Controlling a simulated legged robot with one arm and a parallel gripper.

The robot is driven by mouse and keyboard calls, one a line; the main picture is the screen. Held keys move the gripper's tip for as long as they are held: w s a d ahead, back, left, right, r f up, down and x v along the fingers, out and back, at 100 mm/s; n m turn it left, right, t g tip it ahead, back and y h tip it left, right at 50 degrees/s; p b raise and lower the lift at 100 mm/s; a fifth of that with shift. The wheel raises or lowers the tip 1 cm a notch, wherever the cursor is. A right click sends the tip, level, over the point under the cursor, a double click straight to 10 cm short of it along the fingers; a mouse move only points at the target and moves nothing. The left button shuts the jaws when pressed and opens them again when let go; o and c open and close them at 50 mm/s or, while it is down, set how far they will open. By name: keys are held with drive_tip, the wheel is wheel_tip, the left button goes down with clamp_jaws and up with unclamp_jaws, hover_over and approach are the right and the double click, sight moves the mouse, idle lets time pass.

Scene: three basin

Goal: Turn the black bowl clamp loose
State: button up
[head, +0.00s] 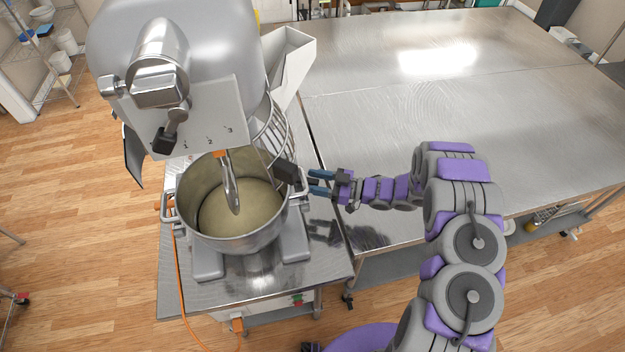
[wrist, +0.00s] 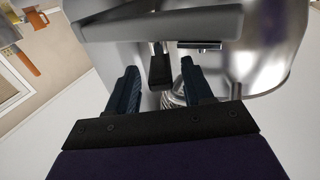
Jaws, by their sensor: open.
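The steel mixing bowl (head: 225,236) sits under the mixer head, with a pale batter-like content inside. The black bowl clamp (head: 287,172) sticks out at the bowl's right rim. In the wrist view the clamp's black handle (wrist: 159,70) shows between my two finger pads, with a gap on each side. My gripper (head: 312,181) is open and empty, just right of the clamp, fingers pointing left at it. I see no contact. Whether the handle's end lies between the fingertips or just beyond them I cannot tell. The bowl's shiny side (wrist: 262,45) shows at upper right in the wrist view.
The large grey mixer (head: 185,40) stands over the bowl, with a white chute (head: 287,62) behind. A wire guard (head: 273,130) curves near the clamp. A wide steel table (head: 400,110) to the right is mostly bare. An orange cord (head: 178,290) hangs at left.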

drive_tip(key=shift+a, duration=0.55)
drive_tip(key=shift+w, duration=0.1)
drive_tip(key=shift+d, duration=0.1)
clamp_jaws()
